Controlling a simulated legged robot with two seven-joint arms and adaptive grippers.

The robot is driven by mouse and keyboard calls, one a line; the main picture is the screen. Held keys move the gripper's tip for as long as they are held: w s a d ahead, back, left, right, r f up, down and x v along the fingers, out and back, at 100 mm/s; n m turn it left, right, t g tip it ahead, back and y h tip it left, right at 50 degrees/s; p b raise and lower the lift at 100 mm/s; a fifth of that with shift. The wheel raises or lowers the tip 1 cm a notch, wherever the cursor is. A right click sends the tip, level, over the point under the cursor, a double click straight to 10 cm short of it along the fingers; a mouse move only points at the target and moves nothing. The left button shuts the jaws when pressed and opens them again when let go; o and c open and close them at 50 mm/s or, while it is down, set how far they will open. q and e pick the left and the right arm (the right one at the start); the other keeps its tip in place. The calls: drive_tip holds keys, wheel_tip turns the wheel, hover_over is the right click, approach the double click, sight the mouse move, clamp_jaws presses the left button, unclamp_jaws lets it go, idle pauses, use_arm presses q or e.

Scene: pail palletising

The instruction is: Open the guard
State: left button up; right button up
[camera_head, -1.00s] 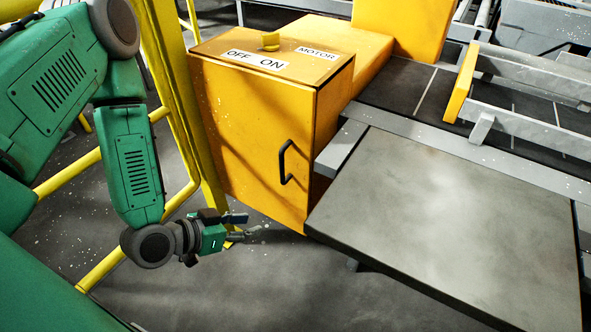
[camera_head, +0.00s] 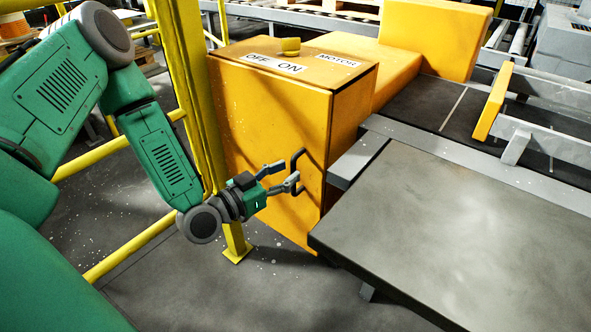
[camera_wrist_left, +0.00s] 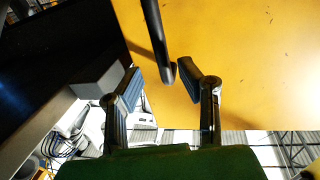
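The guard appears as a yellow cabinet (camera_head: 270,120) with a closed front and a black bar handle (camera_head: 297,156). My left gripper (camera_head: 289,172) is open in front of the cabinet, right at the handle. In the left wrist view the two fingers (camera_wrist_left: 160,82) are spread apart. The black handle (camera_wrist_left: 154,35) comes down from the top and its end shows between the fingertips. I cannot tell whether a finger touches it. My right gripper is not in view.
A grey table plate (camera_head: 450,230) stands to the right of the cabinet, its corner close by. A yellow post (camera_head: 192,90) and rails stand to the left, near my left arm. The floor in front is clear.

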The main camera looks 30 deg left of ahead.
sight(292, 169)
use_arm(q)
drive_tip(key=shift+x, duration=1.1)
drive_tip(key=shift+w+a+f, duration=0.1)
drive_tip(key=shift+w+a, duration=0.05)
drive_tip(key=shift+w, duration=0.2)
drive_tip(key=shift+w+a, duration=0.15)
drive_tip(key=shift+a, duration=0.05)
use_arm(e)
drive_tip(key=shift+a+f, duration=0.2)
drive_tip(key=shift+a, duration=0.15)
use_arm(q)
drive_tip(key=shift+d, duration=0.1)
drive_tip(key=shift+d, duration=0.2)
clamp_jaws()
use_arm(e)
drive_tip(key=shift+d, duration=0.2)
use_arm(q)
drive_tip(key=shift+a, duration=0.1)
